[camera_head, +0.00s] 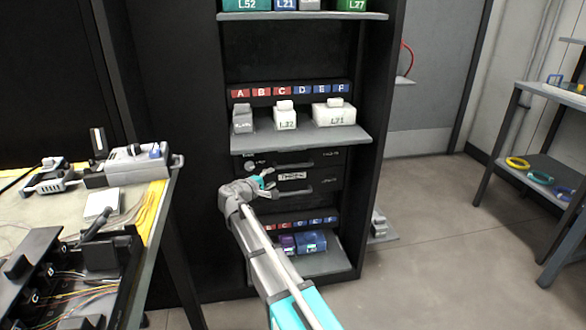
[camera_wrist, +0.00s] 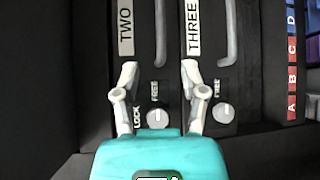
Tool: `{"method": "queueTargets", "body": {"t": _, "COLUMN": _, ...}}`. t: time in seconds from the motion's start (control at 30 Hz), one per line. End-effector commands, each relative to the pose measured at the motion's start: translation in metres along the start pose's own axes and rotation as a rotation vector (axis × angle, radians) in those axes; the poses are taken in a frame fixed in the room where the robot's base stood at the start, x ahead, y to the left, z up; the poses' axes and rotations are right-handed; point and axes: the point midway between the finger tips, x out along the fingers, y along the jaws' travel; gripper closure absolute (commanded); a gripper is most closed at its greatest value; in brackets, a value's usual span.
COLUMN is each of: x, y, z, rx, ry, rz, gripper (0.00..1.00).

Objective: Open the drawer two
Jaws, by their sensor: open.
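Drawer two, marked by a TWO label (camera_wrist: 126,27), is a closed dark front with a long bar handle (camera_wrist: 160,30); its handle also shows in the head view (camera_head: 297,161). Its round knob (camera_wrist: 156,117) sits beside LOCK and FREE marks; I cannot surely tell which mark it points to. My gripper (camera_wrist: 159,72) is open and empty, its two fingers spread on either side of the handle's near end and the knob in the wrist view. I see no contact. In the head view my gripper (camera_head: 268,180) is in front of the drawers and hides part of them.
Drawer three, with its THREE label (camera_wrist: 193,27), knob (camera_wrist: 223,113) and handle (camera_wrist: 232,35), lies just below and is closed. A shelf (camera_head: 345,135) with white and grey boxes juts out above the drawers. A lower shelf (camera_head: 335,265) holds purple and blue boxes. A cluttered workbench (camera_head: 60,205) stands at left.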

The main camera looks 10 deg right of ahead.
Motion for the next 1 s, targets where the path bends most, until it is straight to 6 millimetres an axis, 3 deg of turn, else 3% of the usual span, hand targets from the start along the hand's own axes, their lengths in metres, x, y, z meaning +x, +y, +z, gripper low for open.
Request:
{"method": "queueTargets", "body": {"t": 0.47, "x": 0.015, "y": -0.001, "z": 0.0, "rx": 0.002, "ry": -0.003, "rz": -0.003, "gripper": 0.45}}
{"method": "queueTargets", "body": {"t": 1.0, "x": 0.092, "y": -0.002, "z": 0.0, "rx": 0.002, "ry": -0.004, "rz": -0.003, "gripper": 0.45}}
